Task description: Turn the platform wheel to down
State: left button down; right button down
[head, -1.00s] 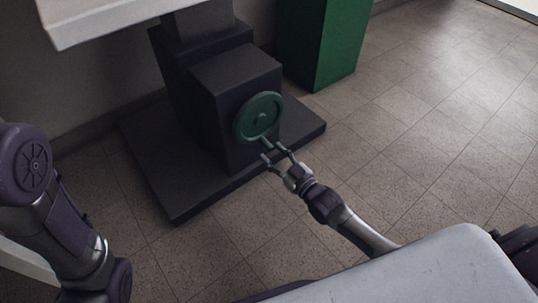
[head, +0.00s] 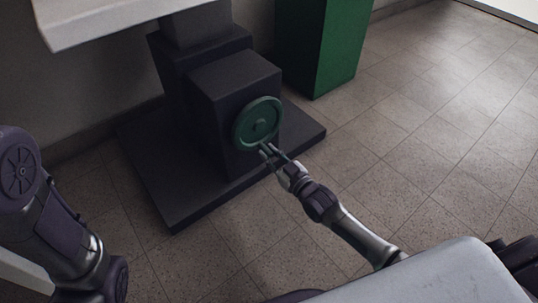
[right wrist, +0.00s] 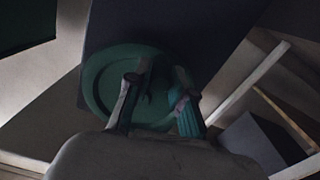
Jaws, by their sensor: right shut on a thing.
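The green platform wheel (head: 247,122) is upright on the front of a dark box-shaped housing (head: 228,80). In the right wrist view, the wheel (right wrist: 99,82) fills the middle, partly behind my fingers. A small green grip (right wrist: 188,122) stands out near its rim, beside the right-hand finger. My right gripper (head: 267,152) is at the lower edge of the wheel, shut on the wheel's grip; the fingers partly hide the contact. It also shows in the right wrist view (right wrist: 158,88). My left arm is at the left edge of the head view; its gripper is out of sight.
The housing stands on a wide dark base plate (head: 165,190) on the tiled floor. A pale platform top (head: 110,22) overhangs at upper left. A green cabinet (head: 325,50) stands behind to the right. The floor (head: 430,140) to the right is clear.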

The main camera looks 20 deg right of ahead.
jog(key=shift+s+a+f, duration=0.1)
jog(key=shift+s+a, duration=0.05)
jog(key=shift+a, duration=0.3)
